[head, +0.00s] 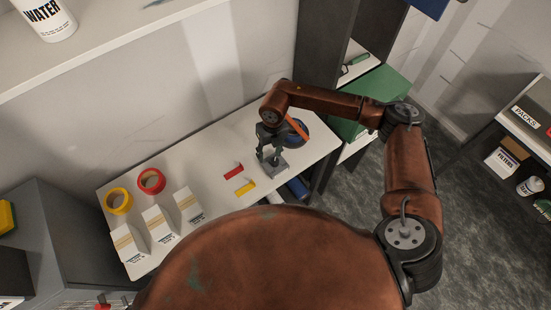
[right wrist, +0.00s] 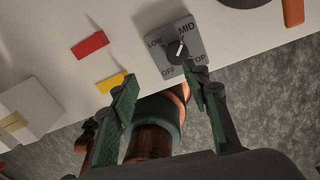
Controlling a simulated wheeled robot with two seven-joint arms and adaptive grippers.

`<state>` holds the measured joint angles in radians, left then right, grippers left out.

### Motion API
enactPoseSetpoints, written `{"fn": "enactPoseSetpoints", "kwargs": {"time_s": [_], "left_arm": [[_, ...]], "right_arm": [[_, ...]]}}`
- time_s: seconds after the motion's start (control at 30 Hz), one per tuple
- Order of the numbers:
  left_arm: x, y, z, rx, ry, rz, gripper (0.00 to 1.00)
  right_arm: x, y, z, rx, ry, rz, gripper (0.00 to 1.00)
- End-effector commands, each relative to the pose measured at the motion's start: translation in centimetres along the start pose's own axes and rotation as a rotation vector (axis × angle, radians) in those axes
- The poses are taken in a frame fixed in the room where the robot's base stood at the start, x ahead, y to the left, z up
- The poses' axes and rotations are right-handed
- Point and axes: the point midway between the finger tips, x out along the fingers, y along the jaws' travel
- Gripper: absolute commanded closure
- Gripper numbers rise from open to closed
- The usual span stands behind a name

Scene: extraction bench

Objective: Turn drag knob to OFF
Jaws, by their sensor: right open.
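The drag knob (right wrist: 175,53) is a round black dial on a grey square plate (right wrist: 197,46) marked LOW, MID, TOP and OFF. Its pale pointer appears turned toward MID. In the head view the plate (head: 283,171) lies near the front edge of the white bench, partly hidden under my right gripper (head: 270,156). In the right wrist view my right gripper (right wrist: 160,78) is open and empty. Its right fingertip is near the plate's edge beside the knob, the other is left of the plate; I cannot tell whether either touches. My left gripper is not in view.
Red (head: 233,172) and yellow (head: 245,188) blocks lie left of the plate. Several white cartons (head: 189,206), a red tape roll (head: 151,181) and a yellow one (head: 118,201) stand further left. A dark round object (head: 298,132) with an orange handle sits behind the gripper.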

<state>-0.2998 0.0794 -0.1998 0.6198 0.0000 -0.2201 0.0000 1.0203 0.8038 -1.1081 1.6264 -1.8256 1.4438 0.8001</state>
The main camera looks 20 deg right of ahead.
Motion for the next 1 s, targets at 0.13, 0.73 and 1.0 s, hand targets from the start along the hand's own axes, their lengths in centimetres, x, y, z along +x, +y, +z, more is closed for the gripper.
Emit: {"fn": "enactPoseSetpoints", "kwargs": {"time_s": [0.13,0.73,1.0], "left_arm": [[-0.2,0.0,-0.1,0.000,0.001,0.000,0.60],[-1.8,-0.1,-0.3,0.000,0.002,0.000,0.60],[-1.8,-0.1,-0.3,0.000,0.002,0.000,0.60]], "right_arm": [[0.0,-2.5,0.4,0.017,0.002,-0.082,0.57],[7.2,-2.9,0.4,0.015,0.002,-0.079,0.57],[7.3,-2.9,0.4,0.015,0.001,-0.078,0.57]]}}
